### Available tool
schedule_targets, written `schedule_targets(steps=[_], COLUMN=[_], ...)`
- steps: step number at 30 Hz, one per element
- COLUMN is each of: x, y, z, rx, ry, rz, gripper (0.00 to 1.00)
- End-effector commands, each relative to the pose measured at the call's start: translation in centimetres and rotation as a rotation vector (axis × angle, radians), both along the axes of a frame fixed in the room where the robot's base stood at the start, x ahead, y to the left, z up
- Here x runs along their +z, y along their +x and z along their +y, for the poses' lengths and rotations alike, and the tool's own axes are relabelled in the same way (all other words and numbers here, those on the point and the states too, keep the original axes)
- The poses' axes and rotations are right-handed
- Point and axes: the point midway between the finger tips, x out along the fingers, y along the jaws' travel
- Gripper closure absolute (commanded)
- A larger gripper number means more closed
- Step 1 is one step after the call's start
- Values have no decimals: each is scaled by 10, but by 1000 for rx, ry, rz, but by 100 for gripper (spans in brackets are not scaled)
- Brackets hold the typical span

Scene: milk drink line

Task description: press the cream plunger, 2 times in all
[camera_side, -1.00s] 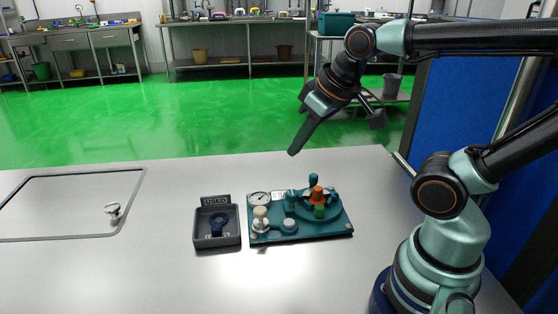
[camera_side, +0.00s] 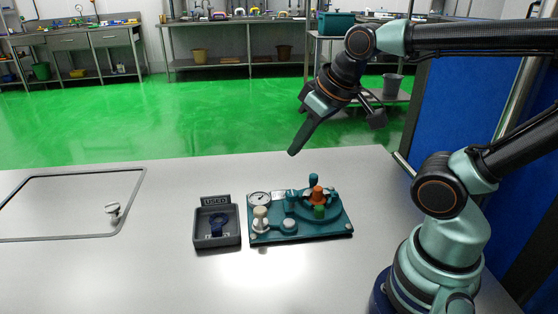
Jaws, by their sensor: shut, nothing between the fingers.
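The cream plunger (camera_side: 260,214) stands upright at the front left of a teal device (camera_side: 335,229) on the metal table. Its pale round head sits on a light metal collar. My gripper (camera_side: 293,152) is shut and empty. It is in the air above and behind the device, to the right of the plunger and well clear of it. Nothing touches the plunger.
The device also carries a dial gauge (camera_side: 259,199), an orange knob (camera_side: 317,193), a green knob (camera_side: 319,212) and a flat metal button (camera_side: 289,225). A grey tray (camera_side: 235,243) marked "USED" holds a dark blue ring (camera_side: 218,222). The table (camera_side: 150,270) is clear at front left.

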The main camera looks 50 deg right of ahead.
Motion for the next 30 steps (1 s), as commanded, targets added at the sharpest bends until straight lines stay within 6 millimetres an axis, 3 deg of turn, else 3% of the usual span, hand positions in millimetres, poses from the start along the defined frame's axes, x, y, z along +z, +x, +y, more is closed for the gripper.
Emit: schedule_targets(steps=[11,20,30], x=[3,5,-7], y=[8,30,60], z=[1,3,5], rx=[49,195,377], ry=[-23,-64,-75], rz=[88,325,592], gripper=[100,100,100])
